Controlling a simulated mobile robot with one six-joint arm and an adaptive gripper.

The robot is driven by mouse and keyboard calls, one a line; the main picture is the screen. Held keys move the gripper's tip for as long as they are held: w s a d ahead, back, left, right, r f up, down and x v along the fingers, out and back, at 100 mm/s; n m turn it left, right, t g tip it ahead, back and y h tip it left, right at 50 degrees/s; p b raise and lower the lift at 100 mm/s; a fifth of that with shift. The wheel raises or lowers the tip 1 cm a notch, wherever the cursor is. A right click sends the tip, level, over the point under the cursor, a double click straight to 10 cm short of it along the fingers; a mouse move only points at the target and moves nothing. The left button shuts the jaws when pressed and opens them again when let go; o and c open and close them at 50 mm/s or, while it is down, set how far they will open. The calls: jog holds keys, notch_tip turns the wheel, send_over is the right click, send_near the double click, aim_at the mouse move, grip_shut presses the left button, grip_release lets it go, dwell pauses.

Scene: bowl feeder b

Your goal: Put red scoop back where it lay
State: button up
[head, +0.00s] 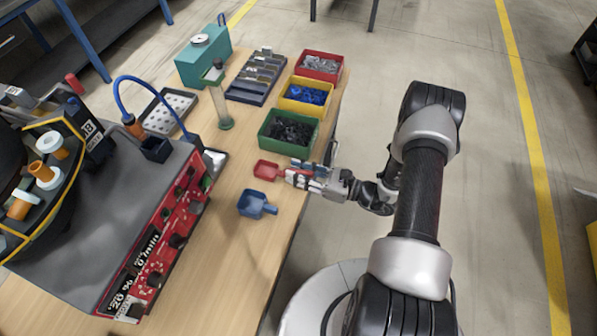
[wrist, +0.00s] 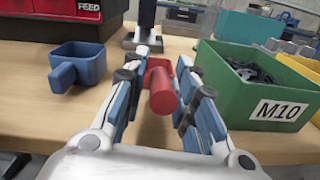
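The red scoop (head: 268,170) is on the wooden table near its right edge, in front of the green bin. Its handle points toward my gripper; in the wrist view the red scoop (wrist: 162,88) is between the two fingers. My gripper (head: 295,174) is low over the table edge, with its fingers on either side of the handle. In the wrist view my gripper (wrist: 163,65) is open, with a visible gap beside the handle on each side. The scoop's underside is hidden, but it seems to rest on the table.
A blue scoop (head: 255,204) lies left of the red one. The green M10 bin (head: 285,143) stands close to my fingers; yellow (head: 303,108) and red (head: 318,77) bins stand behind it. The feeder's control box (head: 150,265) is at left. Bare table lies in front.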

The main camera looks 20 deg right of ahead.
jog(key=shift+o, duration=0.7)
jog(key=shift+r, duration=0.1)
jog(key=shift+r+p, duration=0.2)
jog(key=shift+p, duration=0.1)
jog(key=p+v, duration=0.2)
jog(key=v, duration=1)
jog(key=s+a+r+n+g+h, duration=0.2)
jog(key=a+r+n+g, duration=0.35)
jog(key=r+n, duration=0.35)
jog(key=s+a+r+n+g+h, duration=0.25)
jog(key=a+r+n+g, duration=0.35)
jog(key=r, duration=0.5)
jog(key=s+r+n+t+h, duration=0.5)
jog(key=s+r+n+h, duration=0.4)
jog(key=s+r+n, duration=0.2)
jog(key=shift+d+r+n+h, duration=0.3)
jog(key=shift+d+r+h, duration=0.05)
jog(key=shift+r, duration=0.6)
